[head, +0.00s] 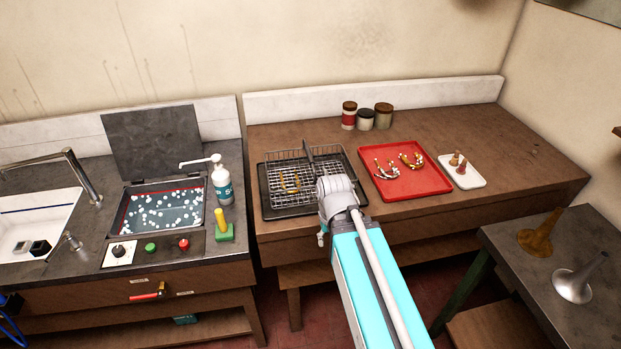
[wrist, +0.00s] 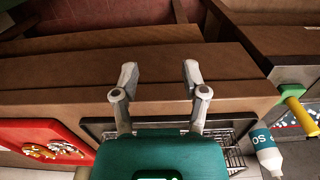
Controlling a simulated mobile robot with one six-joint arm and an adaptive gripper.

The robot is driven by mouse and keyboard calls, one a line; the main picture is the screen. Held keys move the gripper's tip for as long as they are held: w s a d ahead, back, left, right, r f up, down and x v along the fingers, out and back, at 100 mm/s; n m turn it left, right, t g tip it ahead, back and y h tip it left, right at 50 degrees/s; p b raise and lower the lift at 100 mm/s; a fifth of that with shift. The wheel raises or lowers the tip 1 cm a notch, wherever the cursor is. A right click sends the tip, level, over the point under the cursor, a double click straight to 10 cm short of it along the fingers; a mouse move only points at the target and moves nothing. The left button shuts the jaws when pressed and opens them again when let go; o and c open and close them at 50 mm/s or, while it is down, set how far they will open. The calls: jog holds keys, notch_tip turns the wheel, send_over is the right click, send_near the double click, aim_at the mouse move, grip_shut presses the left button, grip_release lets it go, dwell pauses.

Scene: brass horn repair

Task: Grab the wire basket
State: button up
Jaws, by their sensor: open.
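The wire basket (head: 302,198) is a rectangular metal mesh basket on a black tray (head: 265,213) on the wooden bench. My arm's end covers the basket's right front part in the head view. In the wrist view, my gripper (wrist: 160,75) is open with its two fingers apart and nothing between them. Part of the basket (wrist: 236,150) shows below and right of the fingers there, partly hidden by the gripper body.
A red tray (head: 421,191) with brass parts lies right of the basket, and a white tray (head: 475,179) beyond it. Several jars (head: 366,119) stand behind. A white bottle (head: 222,183) and a tank (head: 165,209) are to the left. The bench's right end is clear.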

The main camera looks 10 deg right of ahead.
jog(key=shift+o, duration=0.6)
jog(key=w+a+r+n+t+h+p, duration=0.1)
jog(key=w+a+r+h+p, duration=0.1)
jog(key=w, duration=0.6)
jog(key=w+a+r+t+h+p, duration=0.2)
jog(key=w+a+r+h, duration=0.3)
jog(key=w+r, duration=0.3)
jog(key=w+a+r+n+t+h+p, duration=0.1)
jog(key=w+a+r+t+h+p, duration=0.1)
jog(key=w, duration=0.6)
notch_tip(320, 180, up, 4)
jog(key=a+h, duration=0.1)
jog(key=a, duration=0.1)
jog(key=shift+w+a+f+n+h, duration=0.25)
jog(key=shift+w+a+n+h, duration=0.05)
jog(key=shift+w+a, duration=0.05)
jog(key=b+x, duration=0.4)
jog(key=x, duration=0.4)
jog(key=shift+w+d+f, duration=0.15)
jog(key=shift+w+d, duration=0.05)
jog(key=shift+d, duration=0.1)
